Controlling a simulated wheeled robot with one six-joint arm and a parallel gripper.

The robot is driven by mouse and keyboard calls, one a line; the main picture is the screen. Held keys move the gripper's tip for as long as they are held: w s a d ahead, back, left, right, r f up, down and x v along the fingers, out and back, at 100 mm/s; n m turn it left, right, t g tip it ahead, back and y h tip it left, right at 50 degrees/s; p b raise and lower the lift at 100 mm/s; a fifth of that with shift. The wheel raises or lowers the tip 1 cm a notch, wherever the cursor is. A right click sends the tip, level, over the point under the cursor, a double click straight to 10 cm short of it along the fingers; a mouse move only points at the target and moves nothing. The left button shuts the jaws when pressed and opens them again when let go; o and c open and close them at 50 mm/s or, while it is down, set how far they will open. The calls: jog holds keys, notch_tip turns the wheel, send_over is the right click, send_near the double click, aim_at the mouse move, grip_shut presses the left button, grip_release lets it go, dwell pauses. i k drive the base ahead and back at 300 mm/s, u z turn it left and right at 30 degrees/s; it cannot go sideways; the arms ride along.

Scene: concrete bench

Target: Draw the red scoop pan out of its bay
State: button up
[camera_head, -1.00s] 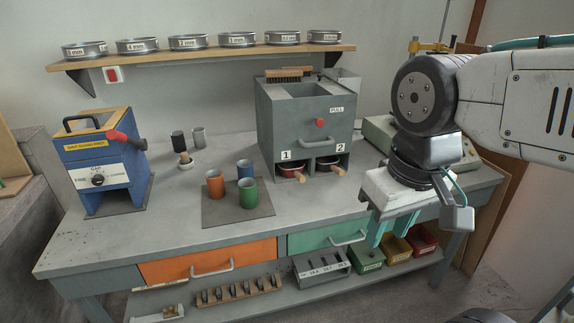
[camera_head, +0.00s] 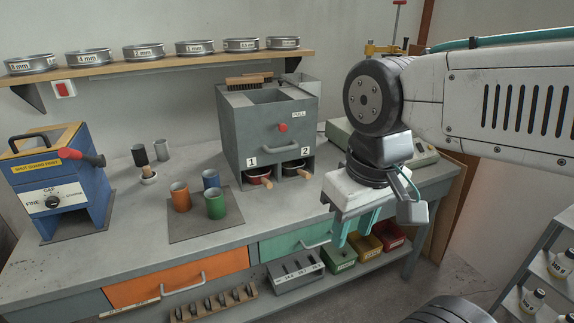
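The red scoop pan (camera_head: 260,181) sits in bay 1 at the base of the grey box (camera_head: 250,130), its wooden handle sticking out at the front. A second, dark pan (camera_head: 297,169) with a wooden handle sits in bay 2 to its right. The pans' inner parts are hidden in the bays. My gripper (camera_head: 354,236) hangs to the right of the bays and nearer the camera, fingers pointing down. Its two green fingers are apart, with nothing seen between them. It touches neither pan.
An orange, a blue and a green cup (camera_head: 215,203) stand on a dark mat (camera_head: 196,229) left of the bays. A blue machine (camera_head: 68,190) stands at the far left. The bench (camera_head: 115,245) is bare in front of the bays. Bottles stand on a rack at right.

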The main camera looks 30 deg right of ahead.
aim_at(257, 172)
jog(key=z, duration=0.4)
jog(key=i, duration=0.4)
jog(key=z, duration=0.25)
